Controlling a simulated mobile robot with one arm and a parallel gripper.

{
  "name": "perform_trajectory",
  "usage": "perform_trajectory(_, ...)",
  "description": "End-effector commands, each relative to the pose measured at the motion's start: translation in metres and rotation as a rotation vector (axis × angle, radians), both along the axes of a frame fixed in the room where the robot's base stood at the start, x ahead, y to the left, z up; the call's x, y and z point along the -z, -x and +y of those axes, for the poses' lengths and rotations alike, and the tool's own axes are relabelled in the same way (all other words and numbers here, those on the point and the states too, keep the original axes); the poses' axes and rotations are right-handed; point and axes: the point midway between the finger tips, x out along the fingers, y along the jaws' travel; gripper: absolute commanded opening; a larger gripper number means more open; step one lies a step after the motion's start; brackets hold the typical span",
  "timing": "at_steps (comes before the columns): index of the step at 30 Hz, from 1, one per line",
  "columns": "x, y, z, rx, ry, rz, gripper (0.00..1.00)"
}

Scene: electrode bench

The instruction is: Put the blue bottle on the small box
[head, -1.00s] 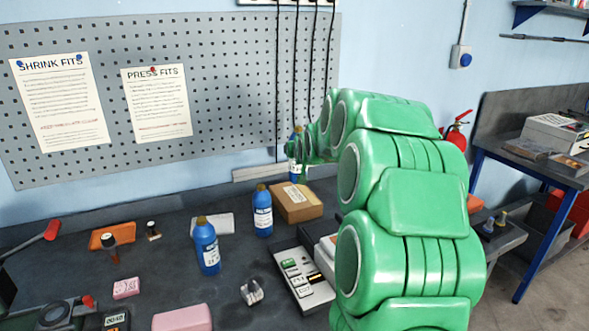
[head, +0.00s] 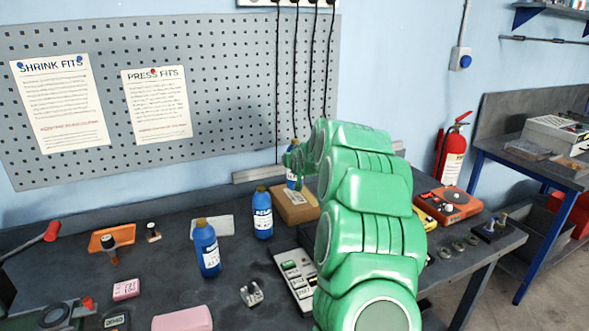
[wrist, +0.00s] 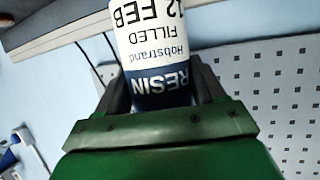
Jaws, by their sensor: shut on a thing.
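My gripper (head: 291,161) is shut on a blue bottle (head: 292,181) with a white label, mostly hidden behind my arm in the head view. The wrist view shows the held bottle (wrist: 155,45) between the two fingers (wrist: 158,92), its label reading RESIN. The small brown cardboard box (head: 291,212) sits on the bench with a pale label on top. The held bottle appears at the box's back edge in the picture, its lower end close to the box top. I cannot tell whether they touch.
Two other blue bottles stand on the bench, one (head: 263,218) just left of the box and one (head: 208,257) nearer. A grey keypad device (head: 292,276) lies in front of the box. The pegboard (head: 225,80) rises behind.

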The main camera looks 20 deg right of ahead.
Motion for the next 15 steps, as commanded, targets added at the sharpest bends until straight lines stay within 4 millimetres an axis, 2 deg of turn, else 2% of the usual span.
perform_trajectory(10,0.009,-0.008,-0.002,-0.001,0.000,-0.002,0.08)
perform_trajectory(15,0.032,-0.008,-0.003,0.001,0.000,0.001,0.08)
